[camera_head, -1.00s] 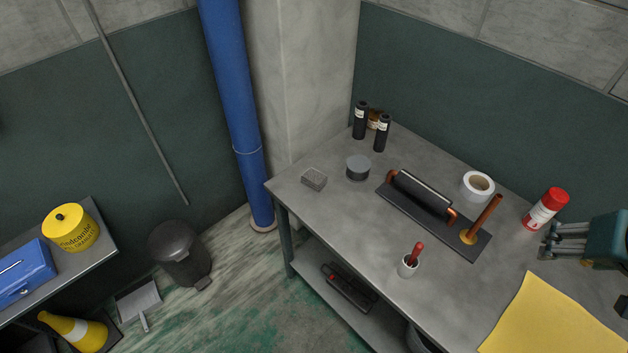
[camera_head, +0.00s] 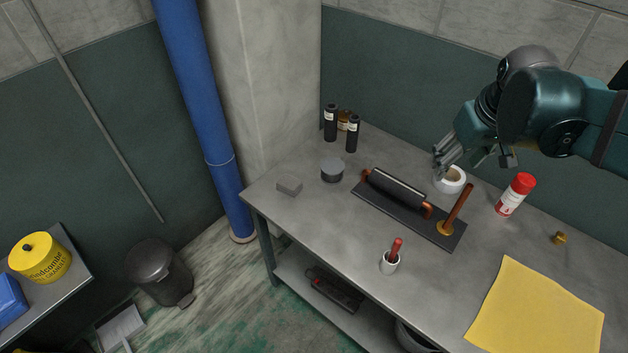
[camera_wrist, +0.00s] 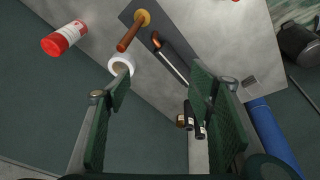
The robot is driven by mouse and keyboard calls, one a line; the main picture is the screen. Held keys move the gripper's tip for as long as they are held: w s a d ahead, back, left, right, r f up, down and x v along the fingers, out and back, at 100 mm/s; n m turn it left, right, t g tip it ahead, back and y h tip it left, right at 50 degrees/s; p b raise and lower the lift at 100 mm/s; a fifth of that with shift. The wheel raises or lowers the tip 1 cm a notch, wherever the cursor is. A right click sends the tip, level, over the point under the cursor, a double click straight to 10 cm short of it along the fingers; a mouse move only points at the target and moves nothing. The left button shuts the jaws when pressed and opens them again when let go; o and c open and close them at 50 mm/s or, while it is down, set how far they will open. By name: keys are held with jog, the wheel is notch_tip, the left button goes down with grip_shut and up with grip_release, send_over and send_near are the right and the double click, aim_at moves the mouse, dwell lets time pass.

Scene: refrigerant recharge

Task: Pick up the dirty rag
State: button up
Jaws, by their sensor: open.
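I cannot pick out a clearly dirty rag in either view. A flat yellow sheet (camera_head: 538,312), perhaps cloth, lies at the right front of the workbench (camera_head: 300,215). It looks clean, and I cannot tell if it is a rag. My gripper (camera_head: 446,162) is open and empty above the back of the bench, near the white tape roll (camera_head: 450,180). In the wrist view my gripper's two fingers (camera_wrist: 160,85) stand wide apart with nothing between them. The tape roll also shows there (camera_wrist: 121,64), beyond the left finger.
A dark tray (camera_head: 385,203) with copper pipework and a red-capped can (camera_head: 515,195) stand on the bench. A bin (camera_head: 160,273) is on the floor.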

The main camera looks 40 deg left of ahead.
jog(key=w+a+f+n+g, duration=0.1)
jog(key=a+f+n, duration=0.3)
jog(key=a, duration=1)
jog(key=n+g+h, duration=0.2)
jog(key=n, duration=0.4)
send_over(289, 181)
jog(key=f, duration=1.3)
jog(key=d+f, duration=0.1)
jog(key=f, duration=0.6)
jog(key=shift+w, duration=0.3)
jog(key=shift+s+a+f, duration=0.35)
jog(key=shift+a+f, duration=0.05)
jog(key=shift+f, duration=1.3)
